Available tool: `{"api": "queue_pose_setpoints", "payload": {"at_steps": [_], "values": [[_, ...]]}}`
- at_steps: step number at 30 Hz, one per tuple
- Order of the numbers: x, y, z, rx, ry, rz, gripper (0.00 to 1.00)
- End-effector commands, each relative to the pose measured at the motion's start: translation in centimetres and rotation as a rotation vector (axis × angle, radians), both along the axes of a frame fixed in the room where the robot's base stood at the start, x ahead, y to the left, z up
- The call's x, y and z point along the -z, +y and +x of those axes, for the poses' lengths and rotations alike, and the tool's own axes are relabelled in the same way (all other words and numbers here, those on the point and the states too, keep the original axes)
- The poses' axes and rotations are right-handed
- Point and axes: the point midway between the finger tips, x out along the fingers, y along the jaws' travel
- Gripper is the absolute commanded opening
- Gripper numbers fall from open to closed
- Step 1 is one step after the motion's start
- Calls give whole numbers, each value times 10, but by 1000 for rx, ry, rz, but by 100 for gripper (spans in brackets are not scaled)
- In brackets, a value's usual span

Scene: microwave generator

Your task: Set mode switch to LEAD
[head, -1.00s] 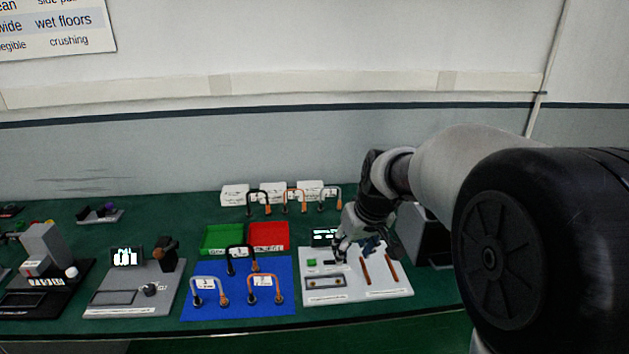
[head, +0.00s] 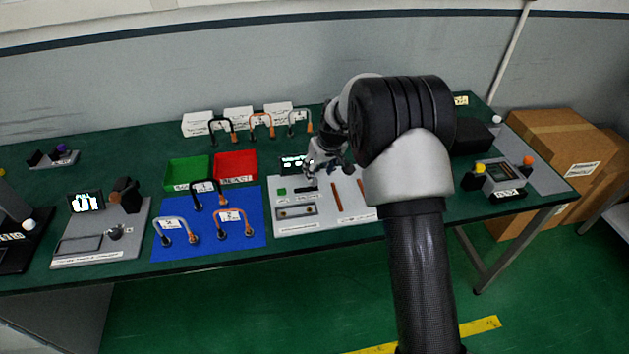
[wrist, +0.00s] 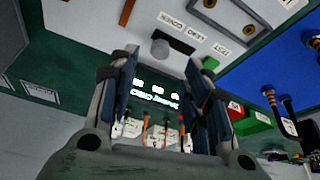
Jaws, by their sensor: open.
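The white tester panel (head: 330,208) lies on the green bench, with a small lit display (head: 293,163) at its back edge. In the wrist view the panel (wrist: 110,20) fills the top, with printed labels including LEAD and COVER (wrist: 185,25). A grey round knob (wrist: 160,48) stands near these labels; I cannot tell its setting or whether it is the mode switch. My gripper (head: 310,172) is above the back of the panel. In the wrist view my gripper (wrist: 160,85) is open and empty, its fingers on either side of the lit display (wrist: 150,93).
A blue mat (head: 208,245) with several looped leads lies left of the panel. Green (head: 187,170) and red (head: 237,165) trays stand behind it. White boxes (head: 238,118) line the back. A device (head: 503,177) stands right of my arm.

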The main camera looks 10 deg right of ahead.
Motion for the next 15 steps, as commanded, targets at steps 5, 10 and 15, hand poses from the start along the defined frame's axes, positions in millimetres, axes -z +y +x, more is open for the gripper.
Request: {"api": "queue_pose_setpoints", "payload": {"at_steps": [5,10,15], "values": [[38,4,13,0,2,0,44],[59,7,23,1,1,1,44],[68,7,27,1,0,0,44]]}}
